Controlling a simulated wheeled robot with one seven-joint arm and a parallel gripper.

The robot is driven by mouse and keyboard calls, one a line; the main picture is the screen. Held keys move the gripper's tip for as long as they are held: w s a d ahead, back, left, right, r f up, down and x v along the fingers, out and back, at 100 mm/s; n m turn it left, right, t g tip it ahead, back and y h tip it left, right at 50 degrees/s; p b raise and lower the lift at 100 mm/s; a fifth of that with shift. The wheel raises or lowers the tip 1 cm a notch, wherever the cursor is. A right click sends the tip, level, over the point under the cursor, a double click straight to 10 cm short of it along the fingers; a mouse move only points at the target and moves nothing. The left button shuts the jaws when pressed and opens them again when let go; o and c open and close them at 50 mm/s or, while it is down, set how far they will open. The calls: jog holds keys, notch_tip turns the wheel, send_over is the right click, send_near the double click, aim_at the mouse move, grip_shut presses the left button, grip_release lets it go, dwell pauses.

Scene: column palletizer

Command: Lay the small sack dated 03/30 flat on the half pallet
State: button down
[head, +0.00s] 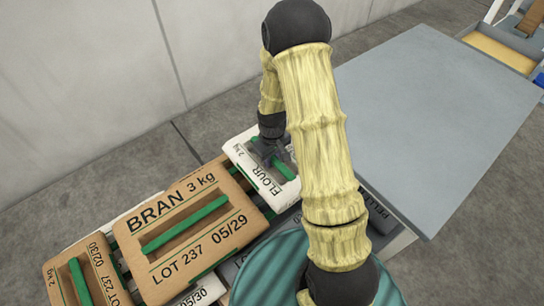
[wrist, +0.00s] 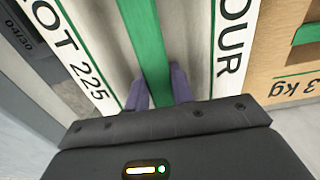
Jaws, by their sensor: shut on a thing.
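A white flour sack (head: 243,160) with a green strap handle lies near the middle of the head view, beside a brown bran sack. It reads FLOUR and 2 kg; in the wrist view the white sack (wrist: 200,50) also shows LOT 225. Its date is not readable in either view. My gripper (head: 272,150) is above it, and in the wrist view its fingers (wrist: 165,92) are shut on the green handle. The half pallet cannot be clearly made out under the sacks.
A brown bran sack (head: 190,238) marked 05/29 and another brown sack (head: 88,275) marked 02/30 lie at left. A bare grey table (head: 430,120) is at right; a wall (head: 90,80) stands behind.

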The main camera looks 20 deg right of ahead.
aim_at(272, 167)
jog(key=shift+f, duration=1.6)
jog(key=shift+w+d+f+b, duration=0.1)
jog(key=shift+f+b, duration=0.45)
jog(key=shift+f, duration=0.05)
jog(key=c, duration=1.2)
grip_release()
jog(key=shift+s+f, duration=0.1)
jog(key=shift+s, duration=0.1)
notch_tip(272, 167, up, 13)
jog(key=shift+r+p, duration=0.15)
jog(key=shift+p, duration=1.05)
